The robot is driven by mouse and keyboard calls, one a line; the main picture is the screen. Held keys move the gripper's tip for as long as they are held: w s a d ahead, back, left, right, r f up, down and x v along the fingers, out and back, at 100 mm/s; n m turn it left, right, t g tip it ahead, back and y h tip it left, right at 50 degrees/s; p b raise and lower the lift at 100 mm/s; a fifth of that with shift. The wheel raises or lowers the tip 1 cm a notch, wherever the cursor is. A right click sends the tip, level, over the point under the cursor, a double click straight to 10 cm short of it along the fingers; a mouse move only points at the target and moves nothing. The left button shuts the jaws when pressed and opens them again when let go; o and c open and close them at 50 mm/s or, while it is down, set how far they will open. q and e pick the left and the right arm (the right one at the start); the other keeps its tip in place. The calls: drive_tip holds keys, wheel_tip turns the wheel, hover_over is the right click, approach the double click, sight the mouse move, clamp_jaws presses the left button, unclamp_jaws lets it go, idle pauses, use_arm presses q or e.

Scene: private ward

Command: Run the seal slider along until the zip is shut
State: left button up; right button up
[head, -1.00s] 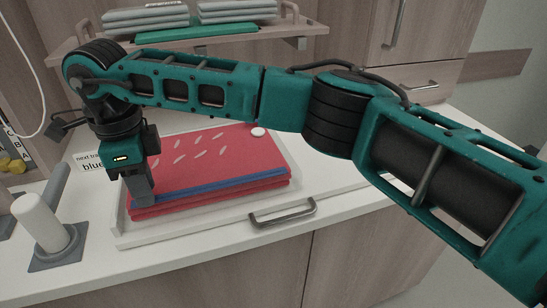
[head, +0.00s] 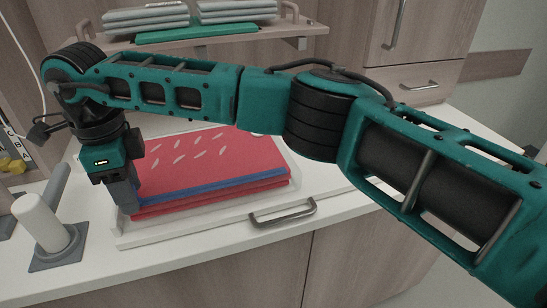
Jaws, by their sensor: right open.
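A red pouch (head: 205,162) with pale dashes lies flat on a white tray (head: 190,231). Its blue zip strip (head: 220,188) runs along the near edge. My right arm reaches across the view from the right, and its right gripper (head: 128,208) points down at the left end of the blue strip. The gripper hides that end, and I cannot make out the slider. The right gripper is open, though its fingers overlap from this angle. My left gripper is not in view.
A white cylinder on a grey base (head: 42,225) stands left of the tray. A metal handle (head: 283,214) is at the tray's near side. The counter at right is partly hidden by my arm.

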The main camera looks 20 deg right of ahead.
idle(0.3)
drive_tip(key=shift+r+p, duration=0.4)
drive_tip(key=shift+r, duration=0.2)
wheel_tip(320, 180, up, 7)
drive_tip(key=p, duration=0.4)
drive_tip(key=shift+f, duration=0.1)
